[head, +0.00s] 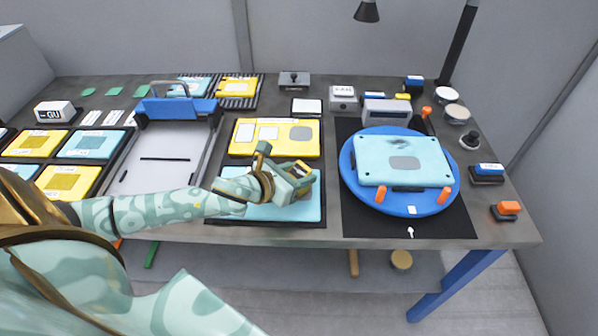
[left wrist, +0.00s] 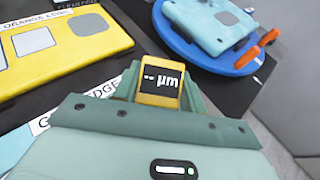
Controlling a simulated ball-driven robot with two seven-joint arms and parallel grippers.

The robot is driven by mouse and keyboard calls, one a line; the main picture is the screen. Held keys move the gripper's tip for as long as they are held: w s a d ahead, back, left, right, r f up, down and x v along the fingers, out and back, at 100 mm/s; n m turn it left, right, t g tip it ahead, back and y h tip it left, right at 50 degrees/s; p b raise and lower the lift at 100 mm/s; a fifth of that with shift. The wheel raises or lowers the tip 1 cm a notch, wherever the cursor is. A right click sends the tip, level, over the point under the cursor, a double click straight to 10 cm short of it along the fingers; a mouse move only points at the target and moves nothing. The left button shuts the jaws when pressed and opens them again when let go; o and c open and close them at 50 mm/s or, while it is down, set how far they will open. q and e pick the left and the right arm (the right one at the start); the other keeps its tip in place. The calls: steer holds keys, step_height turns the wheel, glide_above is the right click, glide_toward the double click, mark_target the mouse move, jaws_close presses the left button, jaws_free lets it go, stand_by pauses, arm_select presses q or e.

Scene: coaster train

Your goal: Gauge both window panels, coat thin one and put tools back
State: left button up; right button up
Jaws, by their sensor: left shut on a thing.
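My left gripper (head: 298,178) is shut on a small yellow gauge (left wrist: 158,85) whose dark display reads "-- µm". It is over a light blue window panel (head: 265,208) at the front middle of the table and hides part of it; I cannot tell whether the gauge touches the panel. A yellow panel (head: 275,137) lies just behind, with a white label and a grey patch. Another light blue panel (head: 425,158) lies on the round blue turntable (head: 365,200) to the right, a grey patch at its middle and orange clamps (head: 381,196) at its front edge. My right gripper is not in view.
A white tray with a blue clamp bar (head: 178,108) stands left of the middle. Yellow and blue panels (head: 92,144) lie at the far left. Small boxes (head: 343,95), round pots (head: 458,112) and orange-topped blocks (head: 508,208) line the back and right edge. A lamp (head: 366,12) hangs above.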

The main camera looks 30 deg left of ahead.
arm_select(q)
steer(key=shift+p, duration=0.6)
stand_by(0.7)
steer(key=shift+f, duration=0.1)
stand_by(0.5)
steer(key=o, duration=1.2)
step_height(320, 180, up, 6)
steer(key=p, duration=0.7)
steer(key=shift+f, duration=0.1)
